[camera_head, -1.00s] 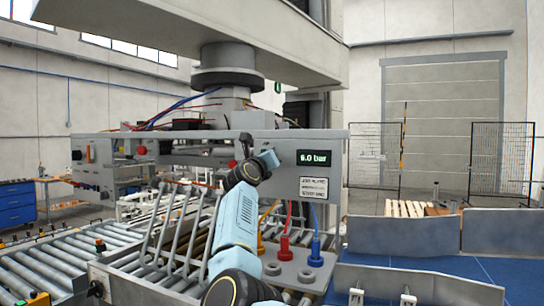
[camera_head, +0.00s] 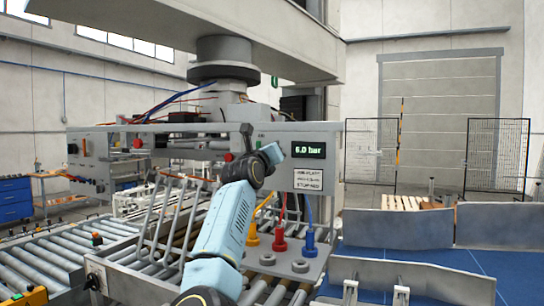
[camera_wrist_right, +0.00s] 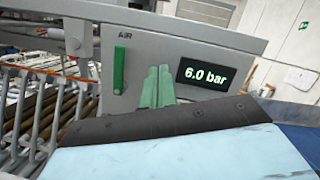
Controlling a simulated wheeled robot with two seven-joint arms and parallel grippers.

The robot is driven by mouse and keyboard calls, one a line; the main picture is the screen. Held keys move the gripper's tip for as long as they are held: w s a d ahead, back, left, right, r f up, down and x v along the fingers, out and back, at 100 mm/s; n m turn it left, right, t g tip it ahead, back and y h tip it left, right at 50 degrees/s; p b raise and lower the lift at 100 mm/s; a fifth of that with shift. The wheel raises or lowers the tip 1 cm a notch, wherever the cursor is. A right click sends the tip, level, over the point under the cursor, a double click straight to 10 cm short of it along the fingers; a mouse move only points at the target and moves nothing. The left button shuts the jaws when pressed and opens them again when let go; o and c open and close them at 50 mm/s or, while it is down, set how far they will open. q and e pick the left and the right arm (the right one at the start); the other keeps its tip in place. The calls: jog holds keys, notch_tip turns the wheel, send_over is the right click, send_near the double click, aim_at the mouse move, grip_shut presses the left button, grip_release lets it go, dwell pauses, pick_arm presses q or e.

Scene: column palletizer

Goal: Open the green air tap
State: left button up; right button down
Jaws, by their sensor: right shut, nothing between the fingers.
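The air tap's green handle (camera_wrist_right: 119,70) stands upright on the grey panel under the word AIR in the right wrist view. My right gripper (camera_wrist_right: 158,85), with pale green fingers, is shut and empty. In that view its fingers are just right of the handle, with a narrow gap in the picture, between it and the display (camera_wrist_right: 207,75) reading 6.0 bar. My left gripper is not in view.
The grey panel (camera_head: 325,163) also carries the display and a notice plate (camera_head: 308,180). Below it, yellow, red and blue hose fittings (camera_head: 280,243) stand on a grey block. Slanted bars and a roller conveyor (camera_head: 55,257) are at left, blue flooring (camera_head: 440,262) at right.

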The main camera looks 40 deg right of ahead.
jog(key=s+a, duration=0.1)
jog(key=s+a+b, duration=0.1)
jog(key=s+a, duration=0.1)
jog(key=shift+s+a, duration=0.1)
jog(key=shift+a, duration=0.2)
jog(key=shift+s+r, duration=0.1)
